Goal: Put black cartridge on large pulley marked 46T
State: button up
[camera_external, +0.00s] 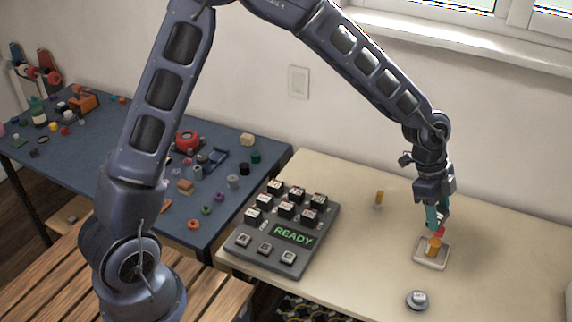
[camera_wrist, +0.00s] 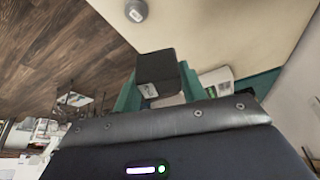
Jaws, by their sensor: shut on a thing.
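My gripper (camera_external: 437,214) has teal fingers and hangs over the right part of the cream table, above a small pale tray. In the wrist view my gripper (camera_wrist: 160,88) is shut on a black block with a small white label, which I take as the black cartridge (camera_wrist: 158,66). A round grey piece with a pale label, probably the large pulley (camera_external: 417,299), lies near the table's front edge. It also shows at the top of the wrist view (camera_wrist: 137,10). Its marking is too small to read.
The pale tray (camera_external: 420,260) holds an orange cylinder (camera_external: 433,249), with a red piece just above it. A dark button panel (camera_external: 270,259) reading READY is left. A blue table (camera_external: 110,160) holds many small parts. Cream tabletop right is clear.

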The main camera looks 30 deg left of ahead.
jog(key=m, duration=0.1)
send_over(424, 299)
jog(key=w+a, duration=0.1)
jog(key=a, duration=0.1)
jog(key=f, duration=1.9)
jog(key=shift+s+d+f, duration=0.2)
jog(key=shift+d+f, duration=0.1)
jog(key=shift+f, duration=0.1)
jog(key=o, duration=1)
jog(key=shift+c, duration=0.2)
